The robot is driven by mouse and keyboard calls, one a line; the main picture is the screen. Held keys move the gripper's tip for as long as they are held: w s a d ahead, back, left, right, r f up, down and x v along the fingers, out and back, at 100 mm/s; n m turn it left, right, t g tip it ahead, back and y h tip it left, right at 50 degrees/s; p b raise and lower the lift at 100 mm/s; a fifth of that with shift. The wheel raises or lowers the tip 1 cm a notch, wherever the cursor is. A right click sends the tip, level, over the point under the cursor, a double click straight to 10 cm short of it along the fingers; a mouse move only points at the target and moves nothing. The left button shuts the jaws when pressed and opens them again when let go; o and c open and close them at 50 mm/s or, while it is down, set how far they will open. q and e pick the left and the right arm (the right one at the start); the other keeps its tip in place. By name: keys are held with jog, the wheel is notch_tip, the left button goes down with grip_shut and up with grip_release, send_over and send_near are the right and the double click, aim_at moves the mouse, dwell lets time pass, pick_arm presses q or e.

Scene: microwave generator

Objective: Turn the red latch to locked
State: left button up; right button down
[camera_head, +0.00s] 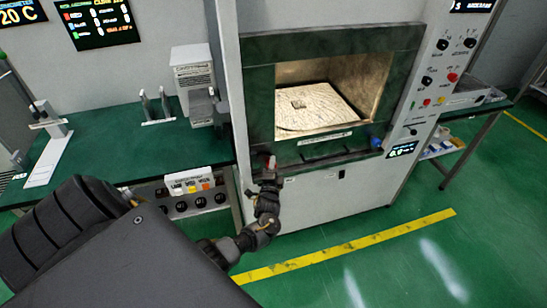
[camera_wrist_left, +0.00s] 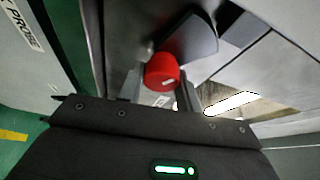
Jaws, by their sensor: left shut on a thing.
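The red latch (camera_wrist_left: 162,72) is a round red knob with a small white mark, in the middle of the left wrist view. My right gripper is not in view.
The generator's chamber (camera_head: 320,100) is open and lit, with a pale plate inside. A control panel (camera_head: 437,75) with knobs is on its right. A green bench (camera_head: 110,145) with equipment stands on the left. The green floor in front, with a yellow line (camera_head: 350,245), is clear.

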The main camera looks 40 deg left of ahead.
pick_arm(q)
jog(key=shift+s+a+f, duration=0.1)
jog(key=shift+s+f, duration=0.05)
jog(key=shift+f, duration=0.05)
jog(key=o, duration=0.9)
jog(key=shift+o, duration=0.4)
jog(key=shift+r, duration=0.1)
jog(key=b+v, duration=0.1)
jog(key=v, duration=0.9)
jog(key=shift+s, duration=0.25)
